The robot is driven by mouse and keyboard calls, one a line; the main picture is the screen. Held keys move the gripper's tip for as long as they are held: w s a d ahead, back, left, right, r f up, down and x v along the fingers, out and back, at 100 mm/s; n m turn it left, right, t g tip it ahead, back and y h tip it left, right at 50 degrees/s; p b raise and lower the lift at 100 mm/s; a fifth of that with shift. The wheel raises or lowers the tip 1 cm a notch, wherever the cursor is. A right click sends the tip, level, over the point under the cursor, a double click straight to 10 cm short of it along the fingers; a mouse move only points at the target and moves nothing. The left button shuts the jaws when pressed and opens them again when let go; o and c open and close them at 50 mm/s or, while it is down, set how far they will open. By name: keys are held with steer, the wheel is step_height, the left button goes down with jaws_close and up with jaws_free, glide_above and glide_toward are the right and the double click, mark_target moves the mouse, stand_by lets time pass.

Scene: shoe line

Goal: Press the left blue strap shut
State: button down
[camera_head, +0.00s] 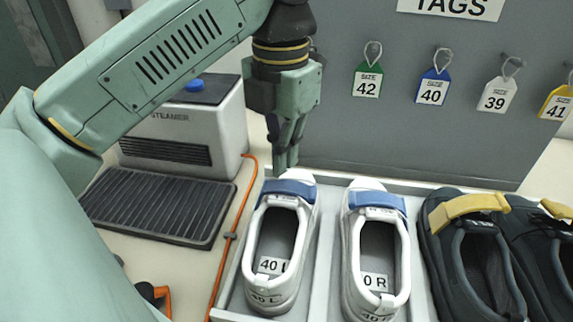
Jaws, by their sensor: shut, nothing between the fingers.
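The left white shoe (307,247), marked 40 L, sits in a light tray with its toe away from me. Its blue strap (288,188) lies across the front of the opening; I cannot tell whether it is fully pressed down. My gripper (284,168) points down just above and behind the strap, near the shoe's toe, with its fingers shut and empty. I cannot tell whether the fingertips touch the shoe. The right white shoe (349,250), with its own blue strap (377,200), stands beside it.
Dark shoes with yellow straps (468,208) stand at the right. A steamer (190,125) and black ridged mat (155,205) are at the left, with an orange cable (233,232) beside the tray. Size tags (432,88) hang on the grey panel behind.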

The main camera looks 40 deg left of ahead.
step_height(320, 180, up, 6)
steer(key=p, duration=0.4)
steer(key=shift+s, duration=0.1)
stand_by(0.5)
